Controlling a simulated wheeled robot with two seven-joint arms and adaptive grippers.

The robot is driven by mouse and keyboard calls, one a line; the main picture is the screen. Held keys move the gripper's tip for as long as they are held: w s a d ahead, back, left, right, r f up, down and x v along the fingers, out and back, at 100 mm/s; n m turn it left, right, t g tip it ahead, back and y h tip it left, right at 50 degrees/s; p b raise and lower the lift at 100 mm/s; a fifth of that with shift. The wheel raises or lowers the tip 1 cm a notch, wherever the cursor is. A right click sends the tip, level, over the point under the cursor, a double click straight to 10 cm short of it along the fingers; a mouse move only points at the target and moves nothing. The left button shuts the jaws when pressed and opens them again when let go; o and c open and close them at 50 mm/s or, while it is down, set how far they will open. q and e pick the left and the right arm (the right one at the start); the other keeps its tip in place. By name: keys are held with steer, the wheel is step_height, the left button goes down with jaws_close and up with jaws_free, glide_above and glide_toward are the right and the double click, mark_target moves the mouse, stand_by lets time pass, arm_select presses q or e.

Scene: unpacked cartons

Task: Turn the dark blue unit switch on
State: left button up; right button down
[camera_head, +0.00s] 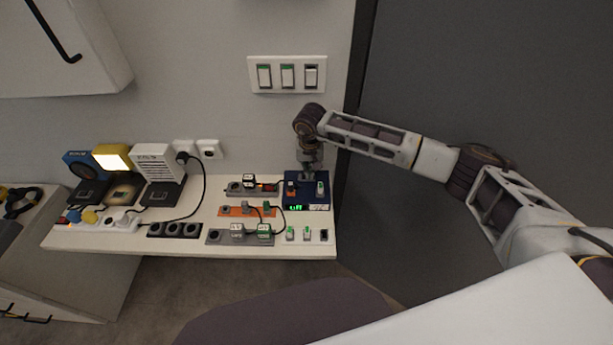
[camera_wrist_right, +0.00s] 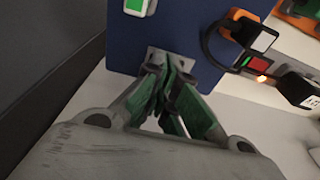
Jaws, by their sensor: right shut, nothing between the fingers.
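The dark blue unit (camera_head: 295,203) stands at the right of the shelf, with a green lit display on its front. It also shows in the wrist view (camera_wrist_right: 185,30). A white and green rocker (camera_head: 320,188) is on its top right; this rocker is at the top edge of the wrist view (camera_wrist_right: 138,6). A grey plate (camera_wrist_right: 155,54) on the unit lies at my fingertips, largely hidden by them; I cannot tell its switch's position. My right gripper (camera_head: 310,166) is shut and empty, at the unit's back edge; its green-padded fingers (camera_wrist_right: 166,76) show close up. My left gripper is out of view.
Wall switches (camera_head: 287,75) are above. Small loose switches (camera_head: 306,235) stand in front.

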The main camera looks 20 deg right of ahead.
steer(key=shift+f+b, duration=0.5)
steer(key=shift+f, duration=0.1)
stand_by(0.7)
steer(key=shift+r, duration=0.1)
steer(key=shift+r+p, duration=1.4)
steer(key=shift+r, duration=2.05)
steer(key=shift+s+f, duration=0.1)
